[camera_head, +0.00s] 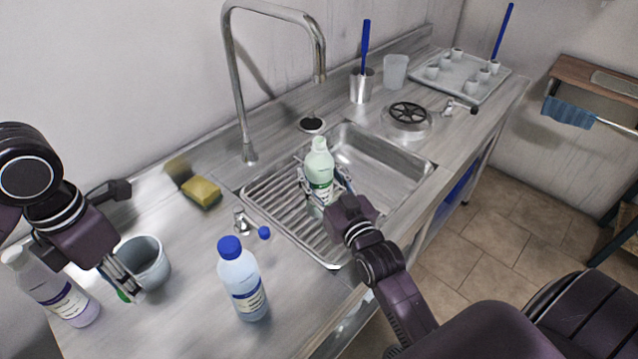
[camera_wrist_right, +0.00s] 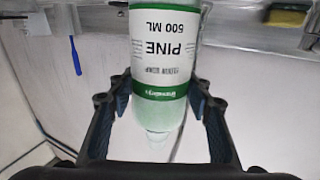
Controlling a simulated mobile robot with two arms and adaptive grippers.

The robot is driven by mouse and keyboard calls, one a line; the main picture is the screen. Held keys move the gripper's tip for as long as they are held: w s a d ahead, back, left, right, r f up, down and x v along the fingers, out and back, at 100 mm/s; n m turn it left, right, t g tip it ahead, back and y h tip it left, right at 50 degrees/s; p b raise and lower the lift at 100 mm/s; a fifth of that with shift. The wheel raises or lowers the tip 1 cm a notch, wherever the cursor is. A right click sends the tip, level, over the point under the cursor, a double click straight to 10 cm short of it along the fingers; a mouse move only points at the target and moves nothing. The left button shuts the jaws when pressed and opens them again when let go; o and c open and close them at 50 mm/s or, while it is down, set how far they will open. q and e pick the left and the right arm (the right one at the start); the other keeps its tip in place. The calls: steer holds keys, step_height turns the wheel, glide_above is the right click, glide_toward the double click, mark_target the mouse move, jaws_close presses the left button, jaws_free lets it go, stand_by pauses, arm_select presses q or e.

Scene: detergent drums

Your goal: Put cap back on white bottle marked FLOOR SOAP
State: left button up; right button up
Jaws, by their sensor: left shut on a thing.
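The pale green-white bottle (camera_head: 319,172) stands upright over the sink's ribbed drainboard. In the right wrist view its label (camera_wrist_right: 165,55) reads PINE, 500 ML and a small line like FLOOR SOAP. Its narrow neck (camera_wrist_right: 158,137) looks bare, without a cap. My right gripper (camera_head: 325,190) has a finger on each side of the bottle; whether they press on it is unclear. Those fingers also show in the right wrist view (camera_wrist_right: 165,98). My left gripper (camera_head: 125,290) is shut on a small green cap (camera_head: 123,296), low beside the grey cup; the fingers partly hide it.
A blue-capped bottle (camera_head: 242,280) and a grey cup (camera_head: 146,262) stand on the counter. A white bottle (camera_head: 55,290) stands far left.

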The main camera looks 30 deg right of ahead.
mark_target(320, 139)
steer(key=c, duration=0.7)
steer(key=shift+r, duration=0.15)
jaws_close()
arm_select(q)
steer(key=shift+f, duration=0.1)
arm_select(e)
step_height(320, 139, up, 10)
arm_select(q)
steer(key=shift+s+f, duration=0.1)
